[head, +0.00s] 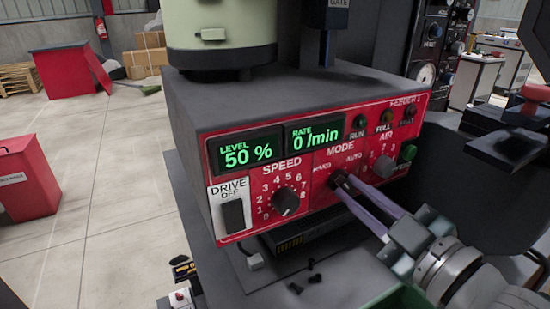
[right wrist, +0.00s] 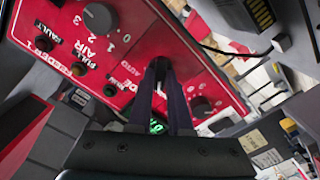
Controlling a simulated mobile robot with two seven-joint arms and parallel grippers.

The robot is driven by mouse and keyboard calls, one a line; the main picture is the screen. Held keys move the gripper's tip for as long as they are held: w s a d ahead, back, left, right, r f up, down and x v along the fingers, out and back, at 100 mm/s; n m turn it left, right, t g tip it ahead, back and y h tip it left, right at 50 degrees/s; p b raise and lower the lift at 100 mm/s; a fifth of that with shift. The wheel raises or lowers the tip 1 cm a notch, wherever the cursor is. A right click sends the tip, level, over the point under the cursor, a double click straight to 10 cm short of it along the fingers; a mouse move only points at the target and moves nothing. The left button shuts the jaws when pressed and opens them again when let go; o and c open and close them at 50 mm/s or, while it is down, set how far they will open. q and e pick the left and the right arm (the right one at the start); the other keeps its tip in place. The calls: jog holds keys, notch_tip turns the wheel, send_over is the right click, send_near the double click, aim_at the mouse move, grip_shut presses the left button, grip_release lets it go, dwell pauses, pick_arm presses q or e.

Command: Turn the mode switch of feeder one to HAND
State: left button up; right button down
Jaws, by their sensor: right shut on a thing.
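The red front panel (head: 260,168) marked FEEDER 1 carries the MODE switch (head: 335,179), a small dark knob below the word MODE, with HAND at its left and AUTO at its right. My right gripper (head: 342,182) has its long fingers shut on this knob. In the right wrist view the fingertips (right wrist: 160,66) meet the panel beside the AUTO label and cover most of the knob, so its pointing direction cannot be told. The displays read LEVEL 50 % (head: 248,154) and RATE 0/min (head: 315,135). My left gripper is not in view.
The SPEED knob (head: 285,202) and the DRIVE rocker (head: 233,214) are left of the switch. Small dark pieces (head: 314,279) lie on the bench below.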

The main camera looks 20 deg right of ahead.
jog(key=shift+n, duration=0.7)
jog(key=c, duration=0.8)
grip_release()
jog(key=shift+c, duration=0.2)
jog(key=s, duration=1)
jog(key=shift+d, duration=0.35)
jog(key=shift+w, duration=0.1)
